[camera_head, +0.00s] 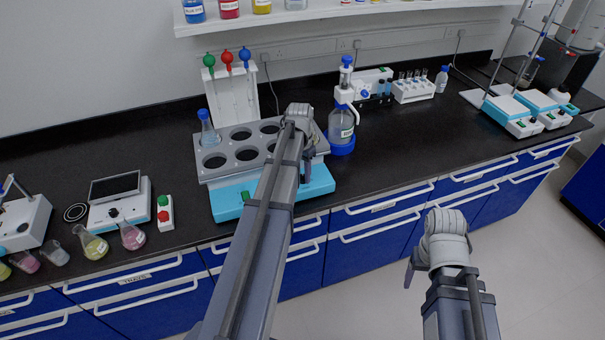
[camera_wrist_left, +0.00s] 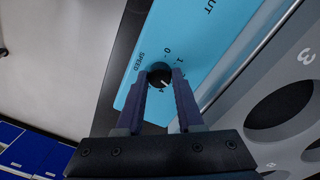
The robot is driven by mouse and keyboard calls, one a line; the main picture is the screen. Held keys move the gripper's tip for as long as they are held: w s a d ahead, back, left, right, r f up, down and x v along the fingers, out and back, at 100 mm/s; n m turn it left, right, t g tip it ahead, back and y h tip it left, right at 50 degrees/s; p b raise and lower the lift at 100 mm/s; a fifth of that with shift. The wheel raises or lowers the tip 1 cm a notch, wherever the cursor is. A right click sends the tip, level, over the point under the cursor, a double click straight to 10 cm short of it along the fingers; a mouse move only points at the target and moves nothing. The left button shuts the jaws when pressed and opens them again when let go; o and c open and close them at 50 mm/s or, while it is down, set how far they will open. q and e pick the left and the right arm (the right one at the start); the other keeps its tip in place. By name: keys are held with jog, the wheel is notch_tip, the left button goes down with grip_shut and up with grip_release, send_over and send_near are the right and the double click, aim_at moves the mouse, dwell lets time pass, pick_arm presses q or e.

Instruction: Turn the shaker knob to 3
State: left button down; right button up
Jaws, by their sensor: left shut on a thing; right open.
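The shaker (camera_head: 318,182) has a turquoise base and a grey rack with round wells, one holding a blue-capped flask. Its black knob (camera_wrist_left: 158,74) sits on the turquoise panel beside the word SPEED. The figures 0 and 1 show next to it; other figures are hidden or too small to read. A pale pointer mark shows on the knob, but I cannot read its exact setting. My left gripper (camera_wrist_left: 160,84) has its two fingers closed on either side of the knob. In the head view my left gripper (camera_head: 306,165) hides the knob. My right gripper (camera_head: 411,272) hangs empty in front of the drawers.
A blue-based dispenser bottle (camera_head: 341,125) stands close right of the shaker. A balance (camera_head: 119,205), flasks and a red-green switch box (camera_head: 165,213) stand to the left. A tube rack (camera_head: 414,89) is at the back right. Bare black counter lies right of the shaker.

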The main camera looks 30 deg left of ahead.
aim_at(302, 176)
pick_arm(q)
jog(key=shift+m, duration=0.5)
jog(key=c, duration=0.5)
grip_release()
jog(key=shift+c, duration=0.2)
jog(key=shift+r, duration=0.15)
notch_tip(302, 176, up, 8)
jog(key=p, duration=0.8)
jog(key=shift+a+f, duration=0.15)
jog(key=shift+f, duration=0.05)
